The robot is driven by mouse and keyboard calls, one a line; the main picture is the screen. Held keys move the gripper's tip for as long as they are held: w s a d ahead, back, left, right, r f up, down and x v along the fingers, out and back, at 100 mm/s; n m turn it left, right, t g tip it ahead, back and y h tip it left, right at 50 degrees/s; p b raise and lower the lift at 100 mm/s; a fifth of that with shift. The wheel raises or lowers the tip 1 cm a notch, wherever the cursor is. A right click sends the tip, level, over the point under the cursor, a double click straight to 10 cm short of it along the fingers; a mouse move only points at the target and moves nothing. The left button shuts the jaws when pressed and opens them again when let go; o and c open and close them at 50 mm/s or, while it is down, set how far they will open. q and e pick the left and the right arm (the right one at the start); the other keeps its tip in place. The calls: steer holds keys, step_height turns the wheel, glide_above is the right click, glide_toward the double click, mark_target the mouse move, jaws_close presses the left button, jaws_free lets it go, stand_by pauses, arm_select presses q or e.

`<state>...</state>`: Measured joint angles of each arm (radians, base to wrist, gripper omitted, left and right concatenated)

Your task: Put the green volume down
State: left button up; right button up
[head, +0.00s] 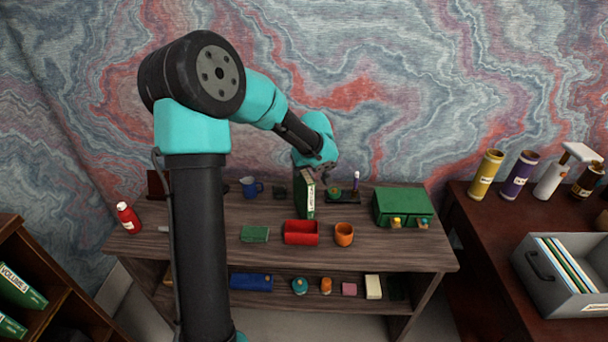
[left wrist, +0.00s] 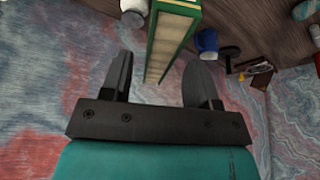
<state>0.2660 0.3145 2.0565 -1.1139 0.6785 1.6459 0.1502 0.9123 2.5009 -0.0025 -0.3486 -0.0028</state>
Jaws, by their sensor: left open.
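The green volume (head: 305,194) stands upright on the wooden desk, its white label facing the head camera. In the left wrist view the green volume (left wrist: 172,38) shows its pale page edge and green covers. My left gripper (head: 322,170) is behind and above it, with its fingertips partly hidden in the head view. In the left wrist view the left gripper (left wrist: 159,60) is open, one finger to each side of the book's near end, with gaps showing. My right gripper is in neither view.
A dark green chest (head: 403,206) is to the right. More green volumes (head: 20,288) lie in a shelf at far left.

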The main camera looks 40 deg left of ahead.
arm_select(q)
steer(key=v, duration=0.7)
steer(key=shift+o, duration=0.4)
